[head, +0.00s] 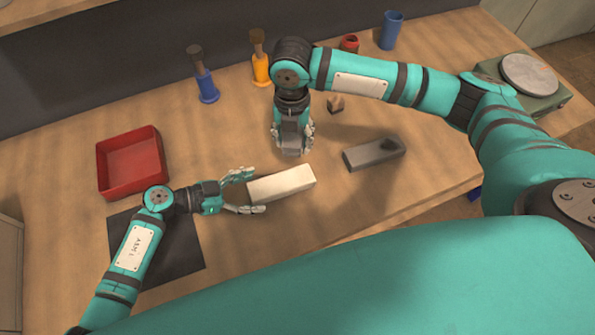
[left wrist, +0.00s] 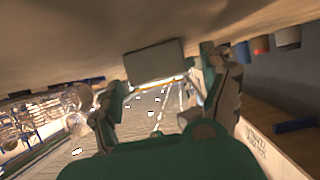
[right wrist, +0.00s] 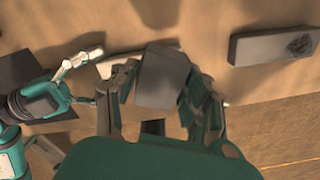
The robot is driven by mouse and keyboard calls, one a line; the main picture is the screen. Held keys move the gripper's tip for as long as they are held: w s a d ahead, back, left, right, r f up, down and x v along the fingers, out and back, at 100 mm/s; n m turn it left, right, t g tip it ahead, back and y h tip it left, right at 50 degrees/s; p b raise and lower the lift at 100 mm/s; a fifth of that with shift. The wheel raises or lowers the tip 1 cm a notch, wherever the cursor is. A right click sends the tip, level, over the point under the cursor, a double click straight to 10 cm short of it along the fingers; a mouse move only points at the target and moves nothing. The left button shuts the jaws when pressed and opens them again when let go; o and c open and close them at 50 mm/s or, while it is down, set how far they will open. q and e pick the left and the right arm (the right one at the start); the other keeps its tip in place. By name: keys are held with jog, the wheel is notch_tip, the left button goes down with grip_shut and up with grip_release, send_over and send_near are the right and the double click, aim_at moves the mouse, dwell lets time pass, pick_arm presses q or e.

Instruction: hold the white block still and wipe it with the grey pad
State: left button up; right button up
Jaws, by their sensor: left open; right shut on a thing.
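The white block (head: 282,184) lies on the table, its left end between the fingertips of my left gripper (head: 254,190). That gripper is open, and I cannot tell whether a finger touches the block. The block's end shows between the fingers in the left wrist view (left wrist: 155,62). My right gripper (head: 293,136) points down just behind the block, shut on the grey pad (head: 291,145). In the right wrist view the pad (right wrist: 162,78) sits between the fingers and hides much of the block. The pad looks apart from the block.
A dark grey block (head: 374,154) lies to the right. A red tray (head: 132,163) and a dark mat (head: 180,255) are at left. A blue-handled brush (head: 206,84), an orange one (head: 261,68), a small brown lump (head: 335,104) and a blue cup (head: 391,30) stand behind.

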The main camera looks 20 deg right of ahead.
pick_arm(q)
jog(key=shift+a, duration=0.1)
jog(key=v, duration=1.1)
jog(key=shift+a+r, duration=0.15)
jog(key=shift+a, duration=0.25)
pick_arm(e)
jog(key=shift+s, duration=0.1)
